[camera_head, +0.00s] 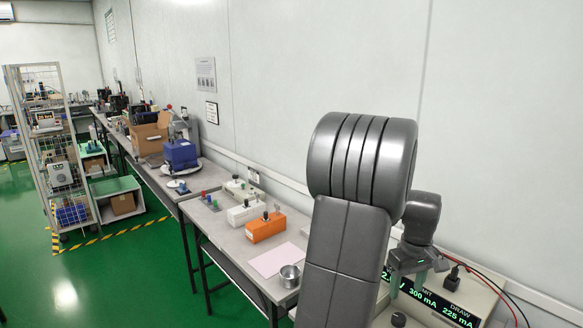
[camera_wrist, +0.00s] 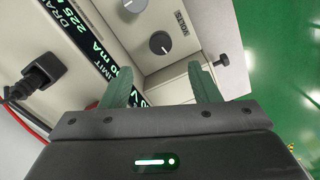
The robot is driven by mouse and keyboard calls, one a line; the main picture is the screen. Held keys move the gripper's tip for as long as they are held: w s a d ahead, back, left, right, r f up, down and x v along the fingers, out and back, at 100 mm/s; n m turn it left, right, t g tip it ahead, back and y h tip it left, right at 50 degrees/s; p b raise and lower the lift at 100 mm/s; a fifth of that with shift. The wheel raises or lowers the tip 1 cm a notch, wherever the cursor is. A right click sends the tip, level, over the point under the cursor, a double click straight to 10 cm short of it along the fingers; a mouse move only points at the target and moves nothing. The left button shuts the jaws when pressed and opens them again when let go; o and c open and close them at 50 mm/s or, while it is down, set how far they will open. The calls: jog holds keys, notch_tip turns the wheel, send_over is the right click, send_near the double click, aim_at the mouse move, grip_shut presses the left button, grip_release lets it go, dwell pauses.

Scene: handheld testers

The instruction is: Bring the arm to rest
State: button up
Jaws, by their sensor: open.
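My gripper (camera_head: 408,280) hangs at the right of the head view, over a power supply with green digits (camera_head: 440,305). Its two green fingers are apart, and nothing shows between them but the supply behind. In the wrist view my gripper (camera_wrist: 160,82) is open and empty, in front of the supply's face with its knobs (camera_wrist: 160,42). I cannot tell how far the fingertips are from the supply. My grey arm stands in the foreground and hides part of the bench.
A black plug (camera_wrist: 40,75) with a red lead sits beside the supply's display. On the bench are an orange tester (camera_head: 266,228), a white tester (camera_head: 245,212), a pink sheet (camera_head: 277,260) and a metal cup (camera_head: 289,276). The wall stands close behind.

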aim_at(400, 318)
notch_tip(400, 318, down, 11)
jog(key=shift+s+r, duration=0.1)
jog(key=shift+r, duration=0.1)
jog(key=shift+r+m, duration=0.2)
jog(key=shift+m, duration=0.2)
jog(key=shift+a+m, duration=0.1)
jog(key=shift+m, duration=0.7)
jog(key=m, duration=1.2)
jog(key=shift+m, duration=0.3)
jog(key=m, duration=0.4)
jog(key=shift+m, duration=0.3)
jog(key=shift+a, duration=0.15)
